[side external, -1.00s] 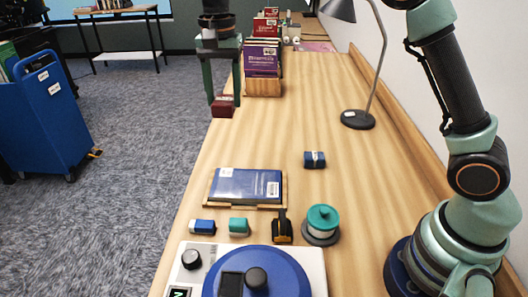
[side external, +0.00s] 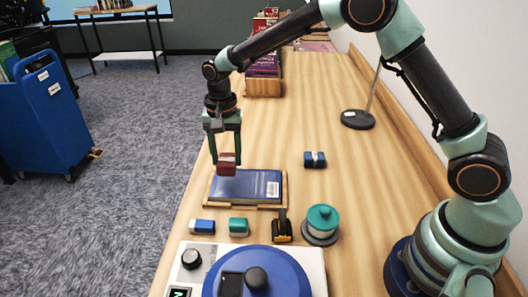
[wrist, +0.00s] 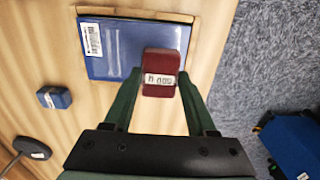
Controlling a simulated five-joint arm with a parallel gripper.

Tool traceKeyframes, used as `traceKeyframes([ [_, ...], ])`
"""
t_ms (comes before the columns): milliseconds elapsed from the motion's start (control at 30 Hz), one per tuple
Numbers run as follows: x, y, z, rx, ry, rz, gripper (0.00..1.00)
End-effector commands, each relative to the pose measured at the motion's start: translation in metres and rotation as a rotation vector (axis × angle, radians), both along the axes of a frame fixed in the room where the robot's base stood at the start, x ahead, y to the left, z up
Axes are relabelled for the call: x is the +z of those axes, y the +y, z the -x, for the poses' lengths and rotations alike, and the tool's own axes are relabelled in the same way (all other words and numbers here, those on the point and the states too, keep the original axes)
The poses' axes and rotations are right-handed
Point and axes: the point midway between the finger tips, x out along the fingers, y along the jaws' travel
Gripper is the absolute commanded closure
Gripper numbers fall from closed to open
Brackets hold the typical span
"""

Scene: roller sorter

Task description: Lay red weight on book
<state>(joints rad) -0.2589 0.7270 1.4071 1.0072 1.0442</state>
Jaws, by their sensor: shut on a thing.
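My gripper (side external: 226,161) is shut on the dark red weight (side external: 228,167), which has a white label. It holds the weight above the far left part of the blue book (side external: 244,186). The book lies flat on a wooden stand on the table. In the wrist view the weight (wrist: 161,64) is between my green fingers and overlaps the near edge of the book (wrist: 112,62) in the picture. A gap between weight and book cannot be judged exactly, but the weight looks raised.
A blue weight (side external: 315,159) lies right of the book. Blue and teal blocks (side external: 238,226), a black-and-yellow tool (side external: 282,227) and a teal-topped spool (side external: 322,219) stand in front. A machine with a blue disc (side external: 258,275) is nearest. A lamp base (side external: 358,120) stands back right.

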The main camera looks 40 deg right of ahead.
Motion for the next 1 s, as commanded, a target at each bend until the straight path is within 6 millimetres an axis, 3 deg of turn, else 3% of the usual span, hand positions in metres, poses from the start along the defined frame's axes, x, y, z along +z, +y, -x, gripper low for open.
traceKeyframes([
  [333,-0.039,0.000,0.000,0.000,0.000,0.000,1.00],
  [733,-0.044,0.000,-0.001,0.000,-0.002,-0.001,1.00],
  [767,-0.045,0.000,0.000,0.000,0.000,0.000,0.35],
  [800,-0.044,0.000,0.000,0.000,0.000,0.000,0.20],
  [833,-0.044,0.000,0.000,0.000,0.000,0.000,0.13],
  [1000,-0.044,0.000,0.000,0.000,0.000,0.000,0.13],
])
